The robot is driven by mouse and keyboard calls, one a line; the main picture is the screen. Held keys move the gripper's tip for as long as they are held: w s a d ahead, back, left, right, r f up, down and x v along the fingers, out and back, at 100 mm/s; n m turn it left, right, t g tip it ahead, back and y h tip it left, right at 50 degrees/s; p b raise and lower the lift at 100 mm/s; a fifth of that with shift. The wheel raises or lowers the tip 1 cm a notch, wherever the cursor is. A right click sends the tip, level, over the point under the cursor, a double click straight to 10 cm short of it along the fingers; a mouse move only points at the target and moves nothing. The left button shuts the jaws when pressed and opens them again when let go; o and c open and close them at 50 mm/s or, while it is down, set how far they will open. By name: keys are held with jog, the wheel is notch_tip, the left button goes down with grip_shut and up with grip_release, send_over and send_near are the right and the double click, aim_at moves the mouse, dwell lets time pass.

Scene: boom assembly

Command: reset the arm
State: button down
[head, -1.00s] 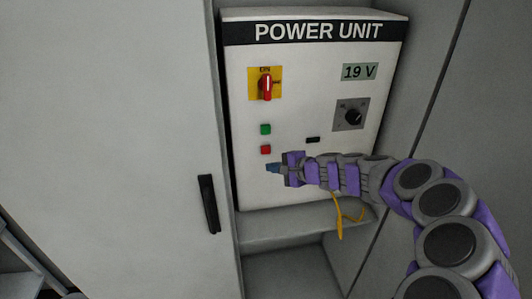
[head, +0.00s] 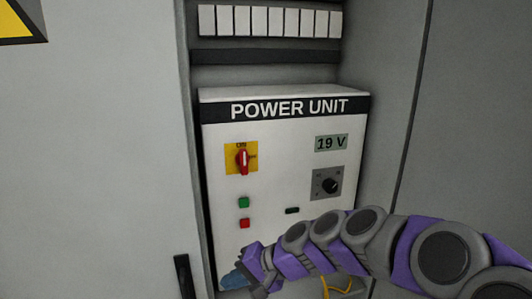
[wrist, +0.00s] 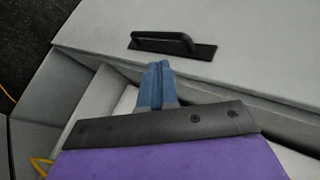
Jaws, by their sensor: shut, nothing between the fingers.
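My gripper (head: 236,280) is at the lower left of the power unit (head: 265,238) in the head view, below its red button. Its blue fingers (wrist: 154,86) are shut and empty in the wrist view, pointing toward the cabinet door's black handle (wrist: 172,44) and apart from it. My arm enters from the right and hides the lower part of the unit. The unit has a red switch (head: 242,158) on a yellow plate, a display reading 19 V (head: 331,143), a black knob (head: 328,186), a green button (head: 243,203) and a red button (head: 244,223).
The open cabinet door (head: 95,150) stands left of the unit, with its handle (head: 185,277) at the bottom. The cabinet's side wall (head: 385,110) is on the right. White modules (head: 270,20) sit in a row above. A yellow cable (head: 338,288) hangs beneath my arm.

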jog(key=s+d+f+n+g+h, duration=0.1)
jog(key=s+d+f+h, duration=0.1)
jog(key=s+d, duration=0.5)
jog(key=s+d+f+g+h, duration=0.1)
jog(key=s+d+f+h, duration=0.1)
jog(key=s+d+h, duration=0.2)
jog(key=s+d+f+n+g+h, duration=0.1)
jog(key=s+d+f+g+h, duration=0.1)
jog(key=s+d, duration=0.8)
jog(key=s+f+h, duration=0.1)
jog(key=s+h, duration=0.1)
jog(key=s, duration=0.6)
jog(key=shift+d+n, duration=0.25)
jog(key=shift+n, duration=0.05)
jog(key=c, duration=1.8)
grip_release()
jog(key=shift+w, duration=0.1)
jog(key=shift+c, duration=0.2)
